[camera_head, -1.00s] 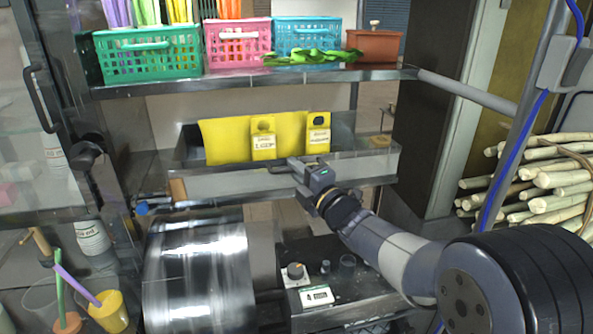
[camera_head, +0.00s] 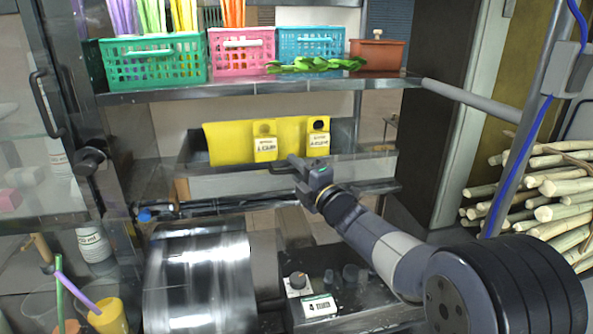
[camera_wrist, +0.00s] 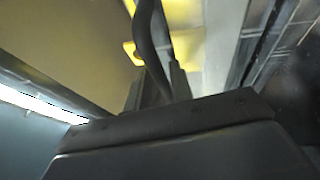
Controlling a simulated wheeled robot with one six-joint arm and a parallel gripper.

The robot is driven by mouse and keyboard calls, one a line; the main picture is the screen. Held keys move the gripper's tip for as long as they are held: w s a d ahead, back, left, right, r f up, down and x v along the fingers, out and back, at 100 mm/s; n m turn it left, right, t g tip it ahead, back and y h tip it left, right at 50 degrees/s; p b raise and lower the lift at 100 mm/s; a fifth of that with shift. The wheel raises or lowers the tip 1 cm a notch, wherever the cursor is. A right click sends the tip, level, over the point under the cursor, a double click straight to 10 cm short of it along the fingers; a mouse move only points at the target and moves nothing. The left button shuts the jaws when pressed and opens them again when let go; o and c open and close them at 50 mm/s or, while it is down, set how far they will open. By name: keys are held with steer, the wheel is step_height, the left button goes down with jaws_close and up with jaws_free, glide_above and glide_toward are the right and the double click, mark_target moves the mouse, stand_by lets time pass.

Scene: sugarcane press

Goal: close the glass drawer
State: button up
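The glass drawer (camera_head: 235,187) is a long clear-fronted box below the upper shelf, sticking out part way. Yellow pouches (camera_head: 228,143) with yellow tags stand in it. My gripper (camera_head: 292,161) is at the dark handle (camera_head: 279,169) on the middle of the drawer front. In the wrist view the dark curved handle (camera_wrist: 148,42) runs down between my fingertips (camera_wrist: 156,86). How tightly they close on it is not clear.
Green (camera_head: 150,62), pink (camera_head: 241,52) and blue (camera_head: 308,42) baskets stand on the shelf (camera_head: 250,87) above. A shiny metal drum (camera_head: 198,275) is below left, a knob panel (camera_head: 298,284) below. Cut canes (camera_head: 550,185) are stacked at right.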

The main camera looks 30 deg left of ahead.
steer(key=shift+o, duration=0.6)
steer(key=shift+f, duration=0.2)
steer(key=shift+f, duration=0.1)
steer(key=shift+d+f, duration=0.1)
steer(key=shift+d, duration=0.05)
steer(key=b+v, duration=0.4)
steer(key=v, duration=0.6)
steer(key=shift+s+d, duration=0.2)
steer(key=shift+s, duration=0.05)
